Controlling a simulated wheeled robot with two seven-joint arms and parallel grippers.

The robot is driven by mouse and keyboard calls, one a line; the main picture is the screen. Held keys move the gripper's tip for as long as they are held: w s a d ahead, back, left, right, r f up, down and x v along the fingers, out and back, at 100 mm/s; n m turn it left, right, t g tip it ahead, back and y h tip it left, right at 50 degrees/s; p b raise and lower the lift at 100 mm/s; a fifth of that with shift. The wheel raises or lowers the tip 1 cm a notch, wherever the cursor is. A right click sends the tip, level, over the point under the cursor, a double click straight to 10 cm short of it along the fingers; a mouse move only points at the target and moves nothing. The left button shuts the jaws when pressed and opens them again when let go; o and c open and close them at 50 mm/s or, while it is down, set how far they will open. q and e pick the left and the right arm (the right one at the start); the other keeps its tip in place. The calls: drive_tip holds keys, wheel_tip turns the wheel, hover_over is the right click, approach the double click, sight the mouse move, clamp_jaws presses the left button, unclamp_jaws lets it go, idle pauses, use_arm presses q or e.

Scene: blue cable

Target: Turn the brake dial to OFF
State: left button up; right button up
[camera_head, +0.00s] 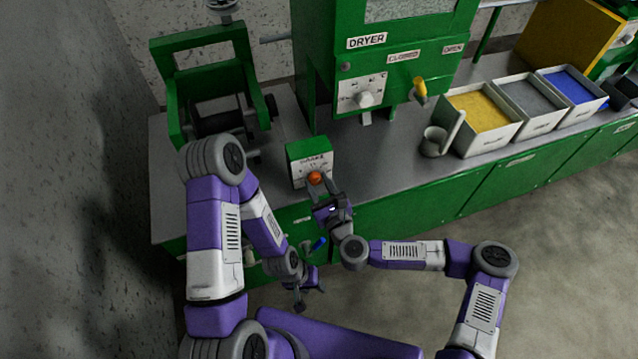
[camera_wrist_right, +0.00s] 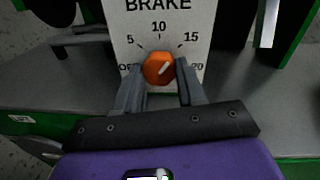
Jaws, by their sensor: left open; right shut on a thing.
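The brake dial is an orange knob (camera_wrist_right: 158,68) on a white plate marked BRAKE, with OFF at the left, then 5, 10, 15 and 20 around it. Its white mark points up and right, roughly toward 15. In the head view the knob (camera_head: 315,178) is on the front of a small green-topped box (camera_head: 309,150) on the bench. My right gripper (camera_head: 322,188) is shut on the knob, one finger on each side, as the right wrist view (camera_wrist_right: 159,72) also shows. My left gripper (camera_head: 310,296) is open and low, in front of the bench.
The grey bench top (camera_head: 385,155) has a green dryer (camera_head: 318,60) behind the brake box and a green-framed roller machine (camera_head: 165,75) at the left. A cup (camera_head: 434,142) and bins (camera_head: 515,133) stand at the right. A small blue piece (camera_head: 318,243) shows near my left gripper.

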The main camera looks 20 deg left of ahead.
drive_tip(key=n+p, duration=0.2)
drive_tip(key=n, duration=0.2)
drive_tip(key=shift+r+n+h, duration=0.1)
drive_tip(key=shift+n+h, duration=0.2)
drive_tip(key=n+p, duration=0.1)
drive_tip(key=n, duration=0.2)
drive_tip(key=n+p, duration=0.1)
drive_tip(key=n, duration=0.2)
drive_tip(key=shift+n+h, duration=0.3)
drive_tip(key=shift+n, duration=0.1)
drive_tip(key=n, duration=0.6)
drive_tip(key=shift+n+t+h, duration=0.3)
drive_tip(key=shift+n, duration=0.9)
drive_tip(key=n+b, duration=0.1)
drive_tip(key=n, duration=0.2)
drive_tip(key=shift+a, duration=0.1)
drive_tip(key=shift+n+t+b, duration=0.3)
drive_tip(key=shift+n+b, duration=0.4)
drive_tip(key=shift+n, duration=0.8)
